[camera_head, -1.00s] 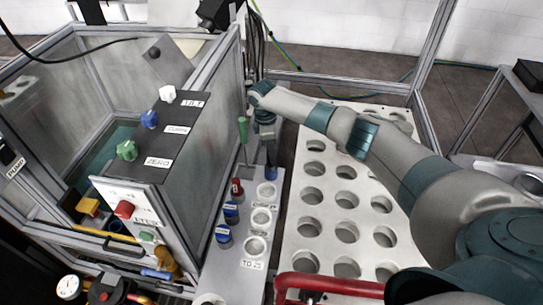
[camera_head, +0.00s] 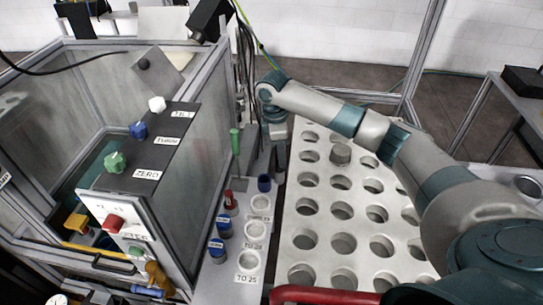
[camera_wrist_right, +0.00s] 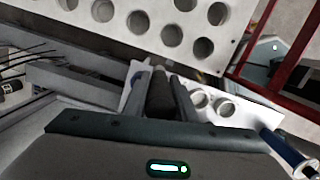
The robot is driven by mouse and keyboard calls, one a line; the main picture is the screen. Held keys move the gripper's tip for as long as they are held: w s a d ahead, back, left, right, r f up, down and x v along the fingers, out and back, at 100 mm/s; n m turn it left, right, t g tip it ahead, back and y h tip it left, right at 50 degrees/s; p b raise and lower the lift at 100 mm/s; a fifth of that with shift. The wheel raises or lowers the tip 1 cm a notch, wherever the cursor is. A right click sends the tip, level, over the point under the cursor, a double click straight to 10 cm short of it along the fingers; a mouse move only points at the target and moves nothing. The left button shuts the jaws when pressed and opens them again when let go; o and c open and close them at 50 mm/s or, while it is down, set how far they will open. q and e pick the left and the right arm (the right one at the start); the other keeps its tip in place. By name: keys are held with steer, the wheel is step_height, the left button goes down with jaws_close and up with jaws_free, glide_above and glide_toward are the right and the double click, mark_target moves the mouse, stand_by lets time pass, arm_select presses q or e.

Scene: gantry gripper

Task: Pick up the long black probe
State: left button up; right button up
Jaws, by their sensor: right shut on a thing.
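My right gripper (camera_wrist_right: 163,95) is shut in the right wrist view on a dark, cylindrical probe (camera_wrist_right: 161,92) that stands between its two grey fingers. Only a short stretch of the probe shows; its ends are hidden. In the head view my right arm reaches in from the right, and its wrist and gripper (camera_head: 277,145) point down between the grey shelf and the white holed panel. The probe cannot be made out there. My left gripper is not in view.
The white holed panel (camera_head: 322,223) lies right of the shelf. A control box (camera_head: 150,150) stands left; a red bar (camera_head: 325,296) crosses the front.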

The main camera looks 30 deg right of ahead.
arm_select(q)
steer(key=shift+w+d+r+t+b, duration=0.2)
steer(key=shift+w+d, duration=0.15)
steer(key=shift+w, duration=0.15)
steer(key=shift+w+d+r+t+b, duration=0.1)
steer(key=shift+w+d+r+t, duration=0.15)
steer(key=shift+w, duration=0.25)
arm_select(e)
steer(key=shift+s+d+r, duration=0.25)
steer(key=shift+s+r, duration=0.25)
steer(key=shift+s, duration=0.25)
steer(key=shift+s+d+r, duration=0.3)
steer(key=shift+s+r, duration=0.15)
steer(key=shift+s, duration=0.3)
steer(key=shift+s+d+r, duration=0.25)
steer(key=shift+s+r, duration=0.25)
steer(key=shift+s, duration=0.25)
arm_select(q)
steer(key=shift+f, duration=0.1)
arm_select(e)
steer(key=shift+a, duration=0.15)
